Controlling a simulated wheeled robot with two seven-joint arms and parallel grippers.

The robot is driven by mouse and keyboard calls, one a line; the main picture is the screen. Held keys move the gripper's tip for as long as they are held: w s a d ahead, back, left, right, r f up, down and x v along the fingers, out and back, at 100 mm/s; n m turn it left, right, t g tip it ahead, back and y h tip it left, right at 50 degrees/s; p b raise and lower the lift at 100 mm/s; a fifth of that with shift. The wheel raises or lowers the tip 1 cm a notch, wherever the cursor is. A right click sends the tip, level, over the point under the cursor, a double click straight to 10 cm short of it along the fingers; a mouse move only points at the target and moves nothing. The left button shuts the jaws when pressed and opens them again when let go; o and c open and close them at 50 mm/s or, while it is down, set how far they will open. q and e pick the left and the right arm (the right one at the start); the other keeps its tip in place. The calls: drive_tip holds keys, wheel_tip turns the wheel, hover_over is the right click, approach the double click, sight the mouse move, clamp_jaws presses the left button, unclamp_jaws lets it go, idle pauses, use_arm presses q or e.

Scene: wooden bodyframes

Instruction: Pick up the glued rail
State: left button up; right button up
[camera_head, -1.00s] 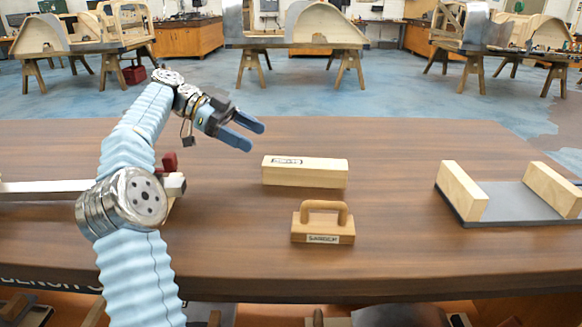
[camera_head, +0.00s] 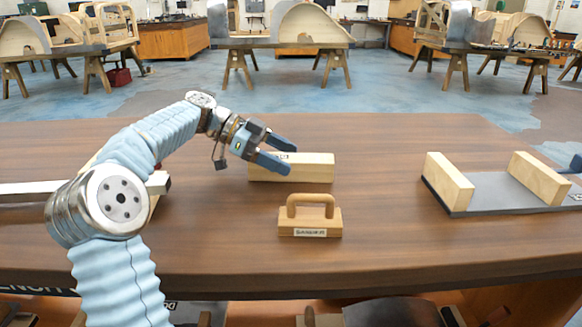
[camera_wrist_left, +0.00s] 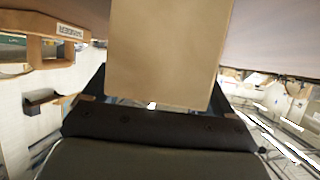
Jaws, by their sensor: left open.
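In the left wrist view the rail (camera_wrist_left: 166,60) fills the upper middle, in front of the open jaws. I cannot tell whether the fingers touch it. A blue tip of my right gripper (camera_head: 575,163) shows at the right edge; its jaws cannot be made out.
A wooden block with a handle (camera_head: 310,220), labelled like a sander, stands just in front of the rail. At the right, a grey plate (camera_head: 492,190) carries two upright wooden blocks. A clamp with a light bar (camera_head: 30,190) lies at the left. The bench behind the rail is clear.

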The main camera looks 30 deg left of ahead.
use_arm(q)
drive_tip(key=shift+c, duration=0.4)
drive_tip(key=c, duration=1.3)
